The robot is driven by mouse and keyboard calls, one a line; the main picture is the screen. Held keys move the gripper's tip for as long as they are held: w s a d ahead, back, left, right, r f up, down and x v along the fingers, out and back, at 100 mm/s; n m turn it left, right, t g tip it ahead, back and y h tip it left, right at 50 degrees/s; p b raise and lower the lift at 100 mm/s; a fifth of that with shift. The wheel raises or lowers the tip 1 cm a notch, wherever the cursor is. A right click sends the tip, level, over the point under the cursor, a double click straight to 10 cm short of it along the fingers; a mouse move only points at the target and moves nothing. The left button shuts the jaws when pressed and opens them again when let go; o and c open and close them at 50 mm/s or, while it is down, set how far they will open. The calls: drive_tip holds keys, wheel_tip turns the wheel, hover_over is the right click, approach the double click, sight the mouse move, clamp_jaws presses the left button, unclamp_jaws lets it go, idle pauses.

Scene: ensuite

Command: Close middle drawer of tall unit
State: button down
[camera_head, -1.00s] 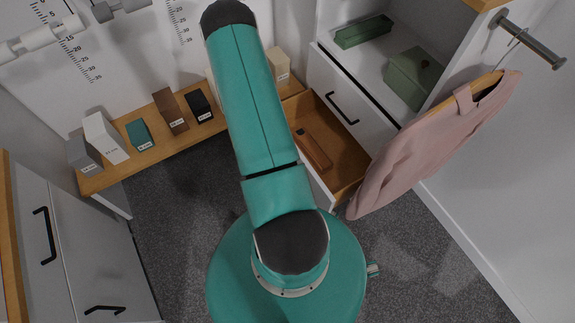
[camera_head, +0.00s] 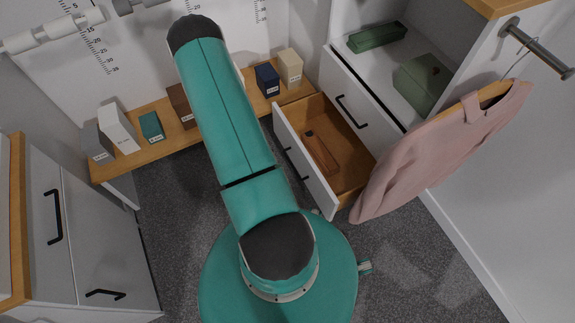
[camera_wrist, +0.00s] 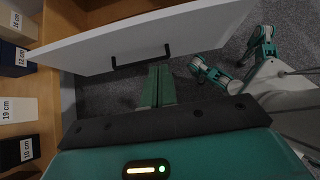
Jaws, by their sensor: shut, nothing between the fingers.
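The tall unit (camera_head: 378,104) stands at the right in the head view. A drawer (camera_head: 350,168) below its shut upper drawer is pulled out, with a brown long object (camera_head: 320,152) inside. Its white front with a black bar handle (camera_wrist: 141,58) spans the top of the wrist view. My gripper (camera_wrist: 158,70) has its green fingers shut and empty, with tips close to the handle in the picture. I cannot tell whether they touch the front. In the head view my arm hides the gripper.
A wooden shelf (camera_head: 160,147) with several labelled boxes runs along the back wall. A pink garment (camera_head: 440,150) hangs at the right, beside the open drawer. A grey cabinet (camera_head: 100,230) stands at the left. Dark carpet lies between.

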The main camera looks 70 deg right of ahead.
approach(308, 165)
wheel_tip(308, 165, down, 4)
drive_tip(key=shift+s+d+r, duration=0.1)
drive_tip(key=shift+s+d, duration=0.6)
drive_tip(key=shift+s, duration=0.05)
drive_tip(key=shift+s+d+r, duration=0.15)
drive_tip(key=shift+s+d, duration=0.55)
drive_tip(key=shift+s, duration=0.05)
